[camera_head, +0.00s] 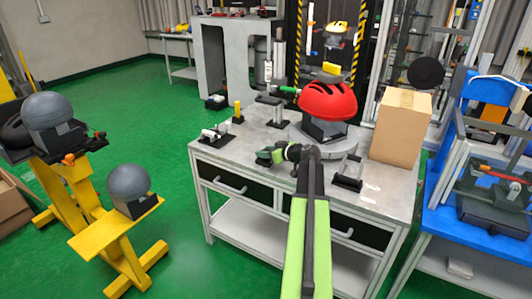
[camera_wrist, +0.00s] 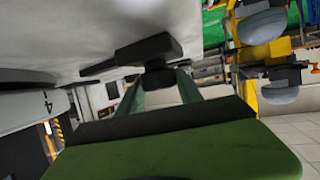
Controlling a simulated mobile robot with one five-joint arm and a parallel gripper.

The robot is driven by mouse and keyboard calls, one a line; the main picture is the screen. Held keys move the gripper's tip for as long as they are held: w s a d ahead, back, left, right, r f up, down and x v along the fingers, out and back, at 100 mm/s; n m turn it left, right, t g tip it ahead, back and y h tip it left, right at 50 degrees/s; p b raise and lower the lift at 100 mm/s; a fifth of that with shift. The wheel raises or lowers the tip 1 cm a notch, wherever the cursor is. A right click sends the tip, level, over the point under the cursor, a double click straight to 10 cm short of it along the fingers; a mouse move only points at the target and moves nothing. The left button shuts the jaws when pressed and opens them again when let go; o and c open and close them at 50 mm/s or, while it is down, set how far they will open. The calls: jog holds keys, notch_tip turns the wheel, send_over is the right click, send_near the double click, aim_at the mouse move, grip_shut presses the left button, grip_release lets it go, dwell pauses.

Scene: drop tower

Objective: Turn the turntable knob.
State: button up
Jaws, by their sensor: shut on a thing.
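My gripper (camera_head: 268,155) is low at the turntable's front left side, with my green arm reaching over the bench front. In the wrist view, the green fingers of my gripper (camera_wrist: 158,84) close in on a dark knob (camera_wrist: 150,48) with a bar-like top. The fingers are shut on the knob. Their tips are partly hidden behind its stem. A pale curved surface fills the upper left of the wrist view.
A cardboard box (camera_head: 400,126) stands on the bench at the right. A small black stand (camera_head: 349,174) is to the right of my arm. A white fixture (camera_head: 216,133) and a yellow cylinder (camera_head: 238,110) are at the left.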

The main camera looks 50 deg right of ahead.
jog(key=shift+s+a+m+h, duration=0.1)
jog(key=shift+m+h, duration=0.2)
jog(key=shift+h, duration=0.2)
jog(key=shift+a+m+h, duration=0.1)
jog(key=shift+m+h, duration=0.9)
jog(key=shift+h, duration=0.1)
jog(key=shift+m+g+h, duration=1)
jog(key=shift+m+h, duration=0.6)
jog(key=shift+h, duration=0.1)
jog(key=shift+d+m+g+h, duration=0.2)
jog(key=shift+m+g+h, duration=0.2)
jog(key=shift+m, duration=0.1)
jog(key=o, duration=1.4)
jog(key=shift+c, duration=0.2)
